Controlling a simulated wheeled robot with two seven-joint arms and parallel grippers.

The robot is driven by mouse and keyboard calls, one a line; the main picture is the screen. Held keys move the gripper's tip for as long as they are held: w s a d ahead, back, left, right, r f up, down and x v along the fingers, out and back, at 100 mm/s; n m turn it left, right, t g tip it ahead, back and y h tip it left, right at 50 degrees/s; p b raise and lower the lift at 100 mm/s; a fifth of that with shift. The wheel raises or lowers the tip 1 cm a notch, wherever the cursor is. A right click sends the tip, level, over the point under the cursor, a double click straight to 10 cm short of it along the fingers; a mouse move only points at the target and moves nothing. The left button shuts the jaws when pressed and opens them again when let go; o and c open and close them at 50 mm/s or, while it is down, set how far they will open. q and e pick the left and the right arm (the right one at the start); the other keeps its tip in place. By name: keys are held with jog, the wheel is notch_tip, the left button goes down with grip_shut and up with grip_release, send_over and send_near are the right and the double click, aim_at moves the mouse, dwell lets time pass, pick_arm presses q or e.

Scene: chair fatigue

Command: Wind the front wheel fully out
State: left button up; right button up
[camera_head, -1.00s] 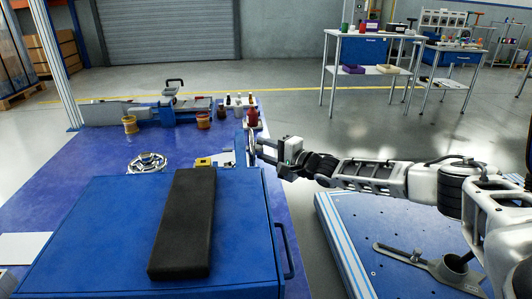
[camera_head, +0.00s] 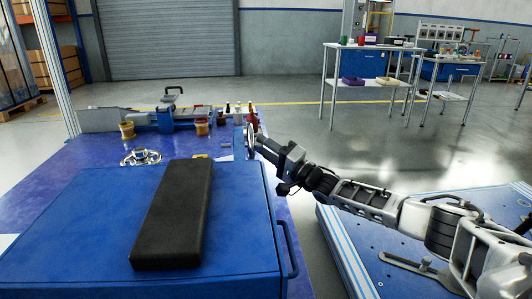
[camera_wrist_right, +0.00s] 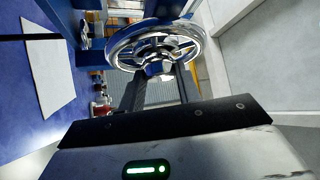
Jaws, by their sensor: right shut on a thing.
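A chrome-rimmed handwheel (camera_head: 251,138) stands upright at the right end of the blue machine top. In the right wrist view the handwheel (camera_wrist_right: 198,38) shows its spokes and bright rim from close up. My right gripper (camera_head: 258,144) reaches it from the right and is shut at its rim or handle; the exact contact is hidden. A second spoked chrome wheel (camera_head: 140,157) lies further left on the blue surface. My left gripper is not in view.
A long black pad (camera_head: 174,215) lies on the blue box (camera_head: 75,225) in front. Yellow-brown cups (camera_head: 127,131) and small bottles stand behind. A blue plate (camera_head: 440,235) lies to the right below my arm. Shelved tables (camera_head: 370,47) stand far back.

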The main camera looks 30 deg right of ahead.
dwell(0.3)
jog(key=o, duration=1)
jog(key=shift+c, duration=0.2)
pick_arm(q)
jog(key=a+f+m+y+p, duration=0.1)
jog(key=p, duration=0.3)
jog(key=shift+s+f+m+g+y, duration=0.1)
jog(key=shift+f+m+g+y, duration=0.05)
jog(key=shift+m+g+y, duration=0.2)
pick_arm(e)
jog(key=v, duration=1.6)
jog(key=shift+w, duration=0.1)
